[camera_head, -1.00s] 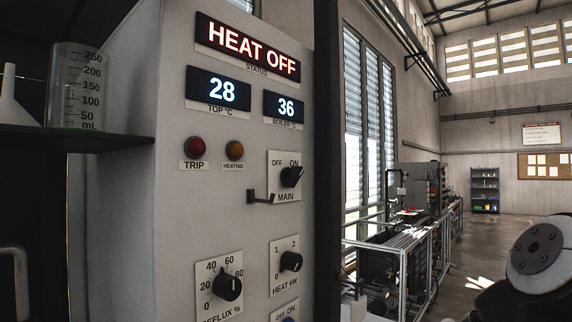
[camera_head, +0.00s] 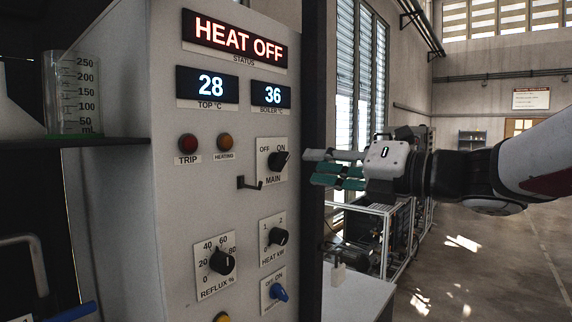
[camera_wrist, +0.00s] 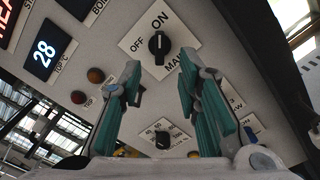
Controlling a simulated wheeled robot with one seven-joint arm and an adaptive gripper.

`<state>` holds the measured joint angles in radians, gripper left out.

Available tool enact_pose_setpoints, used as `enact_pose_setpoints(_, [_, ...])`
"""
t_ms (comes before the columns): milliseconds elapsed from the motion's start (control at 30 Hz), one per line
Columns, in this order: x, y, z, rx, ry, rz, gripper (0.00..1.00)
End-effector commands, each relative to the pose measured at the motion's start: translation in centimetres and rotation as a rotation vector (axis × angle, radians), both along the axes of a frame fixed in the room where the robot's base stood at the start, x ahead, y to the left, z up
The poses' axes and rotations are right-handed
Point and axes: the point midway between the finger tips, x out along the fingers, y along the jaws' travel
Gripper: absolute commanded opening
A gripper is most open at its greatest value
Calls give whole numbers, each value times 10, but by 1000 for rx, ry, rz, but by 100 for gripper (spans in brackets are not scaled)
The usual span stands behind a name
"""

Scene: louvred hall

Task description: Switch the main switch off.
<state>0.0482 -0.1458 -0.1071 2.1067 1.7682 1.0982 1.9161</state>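The main switch (camera_head: 279,161) is a black rotary knob on a white plate marked OFF and ON, on the grey panel's front. In the wrist view the main switch (camera_wrist: 159,46) shows its pointer line toward ON. My gripper (camera_head: 312,168) is to the right of the switch in the head view, its fingers pointing at the panel. In the wrist view my gripper (camera_wrist: 158,75) is open, with green-padded fingers apart and nothing between them. The switch appears beyond the fingertips, apart from them.
A small black hook-like bracket (camera_head: 250,183) sticks out just below left of the main switch. Reflux (camera_head: 222,262) and heat (camera_head: 278,237) knobs and a blue switch (camera_head: 279,292) sit lower. A dark post (camera_head: 313,90) edges the panel. The status display (camera_head: 235,40) reads HEAT OFF.

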Motion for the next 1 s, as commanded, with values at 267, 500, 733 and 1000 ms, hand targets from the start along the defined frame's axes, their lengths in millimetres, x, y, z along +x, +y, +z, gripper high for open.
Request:
enact_pose_setpoints(267, [23,29,-3,-2,-2,3,31])
enact_pose_setpoints(500, [42,53,-3,-2,-2,4,31])
enact_pose_setpoints(733, [44,58,0,-2,-1,1,31])
enact_pose_setpoints(1000, [48,64,0,-4,-1,1,31])
